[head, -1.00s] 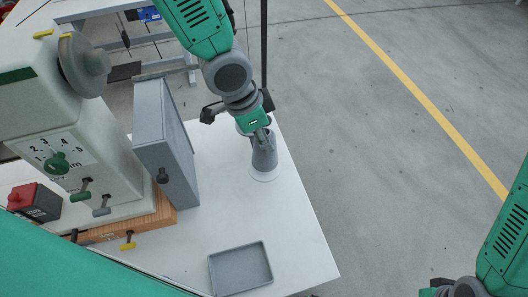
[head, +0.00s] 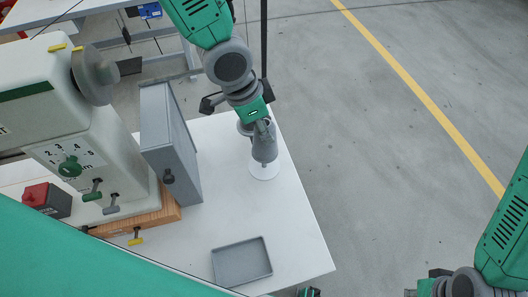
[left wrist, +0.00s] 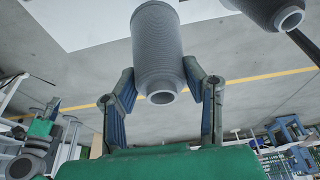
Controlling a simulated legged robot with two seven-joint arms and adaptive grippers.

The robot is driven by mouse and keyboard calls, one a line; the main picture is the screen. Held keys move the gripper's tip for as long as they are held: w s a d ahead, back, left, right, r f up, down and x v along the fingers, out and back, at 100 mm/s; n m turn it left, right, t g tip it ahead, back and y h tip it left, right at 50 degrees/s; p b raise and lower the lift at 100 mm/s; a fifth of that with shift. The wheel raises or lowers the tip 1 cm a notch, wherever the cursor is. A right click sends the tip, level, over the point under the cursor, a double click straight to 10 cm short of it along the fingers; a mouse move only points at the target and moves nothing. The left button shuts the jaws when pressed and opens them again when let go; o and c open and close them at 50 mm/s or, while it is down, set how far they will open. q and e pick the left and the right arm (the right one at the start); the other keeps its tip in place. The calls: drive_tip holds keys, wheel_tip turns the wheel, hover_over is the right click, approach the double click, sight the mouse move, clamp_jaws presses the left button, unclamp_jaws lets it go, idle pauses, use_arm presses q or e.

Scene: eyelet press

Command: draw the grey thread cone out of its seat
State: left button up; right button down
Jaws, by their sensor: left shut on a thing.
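The grey thread cone (head: 264,152) stands near the far right corner of the white table, over a pale round seat (head: 265,174). More of the seat's top shows below the cone's lower edge; whether they still touch is hard to tell. My left gripper (head: 262,130) comes down from above and is shut on the cone's upper part. In the left wrist view the ribbed cone (left wrist: 158,45) sits between the two fingers (left wrist: 161,88), its hollow narrow end toward the camera. My right gripper (head: 440,284) is cut off at the bottom right corner, its fingers unclear.
A second grey cone (left wrist: 275,10) is close by at the upper right of the wrist view. A grey box-like cabinet (head: 172,145) and the pale press (head: 105,150) stand left. An empty grey tray (head: 241,262) lies in front. A dark pole (head: 264,40) rises behind.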

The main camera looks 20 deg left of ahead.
use_arm(q)
drive_tip(key=shift+r+p, duration=1.15)
drive_tip(key=shift+r, duration=1.65)
